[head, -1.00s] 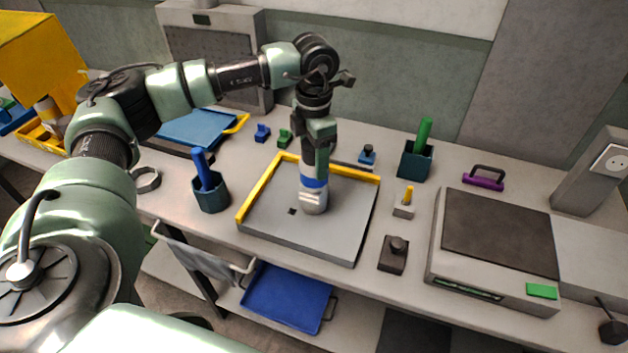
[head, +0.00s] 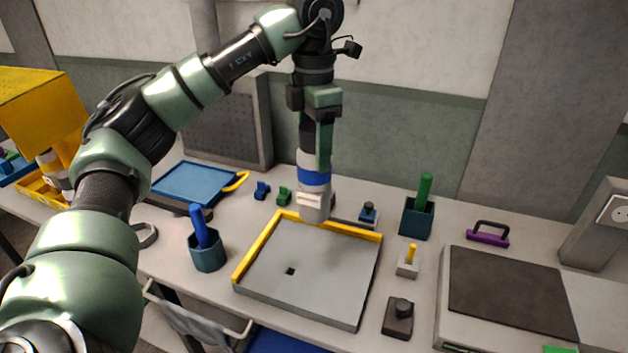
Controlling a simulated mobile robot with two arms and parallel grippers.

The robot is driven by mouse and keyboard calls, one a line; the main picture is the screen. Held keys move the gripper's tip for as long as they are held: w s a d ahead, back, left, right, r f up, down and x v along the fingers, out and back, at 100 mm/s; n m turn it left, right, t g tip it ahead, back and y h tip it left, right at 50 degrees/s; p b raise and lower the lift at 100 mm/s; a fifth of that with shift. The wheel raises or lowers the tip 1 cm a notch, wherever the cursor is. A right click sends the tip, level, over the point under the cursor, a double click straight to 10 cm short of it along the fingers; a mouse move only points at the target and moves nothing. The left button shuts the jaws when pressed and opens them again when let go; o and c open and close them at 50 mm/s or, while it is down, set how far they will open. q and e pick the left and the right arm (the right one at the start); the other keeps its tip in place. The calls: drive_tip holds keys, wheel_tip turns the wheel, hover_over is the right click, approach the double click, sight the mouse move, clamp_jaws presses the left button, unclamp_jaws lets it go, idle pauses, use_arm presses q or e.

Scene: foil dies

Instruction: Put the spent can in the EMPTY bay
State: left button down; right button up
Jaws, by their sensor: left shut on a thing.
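My left gripper (head: 318,135) is shut on a can in the head view. The can (head: 313,178) hangs upright, with a dark upper part, a blue band between white bands and a pale lower end. Its lower end shows in front of the back edge of a grey tray (head: 325,265) with a yellow rim, and it looks clear of the tray floor. At the far left, a yellow unit (head: 40,98) has a yellow bin with striped items (head: 52,165) under it. No bay label can be read. My right gripper is not in view.
A dark cup with a blue handle (head: 207,252) stands left of the tray. A dark cup with a green handle (head: 417,218), a small yellow-topped block (head: 408,263) and a dark knobbed block (head: 398,318) stand right. A blue tray (head: 195,184) lies behind left.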

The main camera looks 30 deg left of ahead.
sight(314, 127)
use_arm(q)
wheel_tip(314, 127, up, 3)
drive_tip(key=shift+s+r+p, duration=0.1)
drive_tip(key=shift+r+p, duration=0.1)
drive_tip(key=shift+p, duration=0.1)
idle(0.6)
